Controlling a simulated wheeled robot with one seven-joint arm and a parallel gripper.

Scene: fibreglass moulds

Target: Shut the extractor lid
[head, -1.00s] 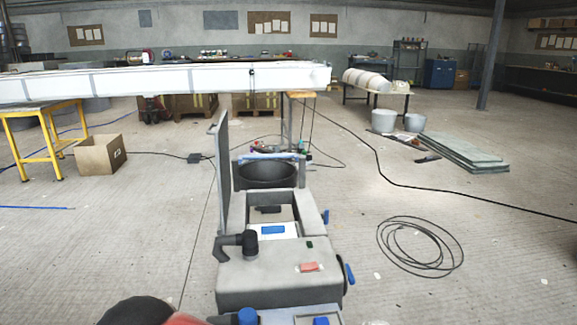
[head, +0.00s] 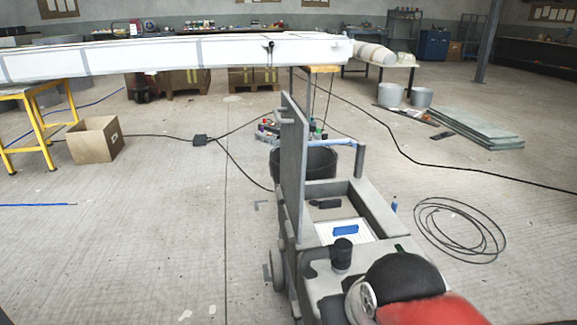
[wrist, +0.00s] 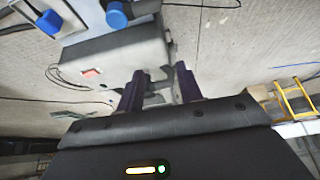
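The extractor (head: 385,215) is a grey wheeled box in the lower middle of the head view. Its lid (head: 294,165) is a flat grey panel standing upright along the left side, so the box is open. Inside are a white panel with a blue label and a dark part. In the wrist view the extractor's body (wrist: 120,55) shows upside down, with a red patch and blue knobs. My gripper (wrist: 159,84) has two dark fingers spread apart with nothing visible between them. In the head view my arm covers the front right of the extractor, and the gripper does not show.
A black bucket (head: 318,160) stands behind the extractor. A long white mould (head: 180,55) spans the back left. A cardboard box (head: 95,140) and cables lie left, and a coiled cable (head: 460,230) right. Floor left of the lid is mostly clear.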

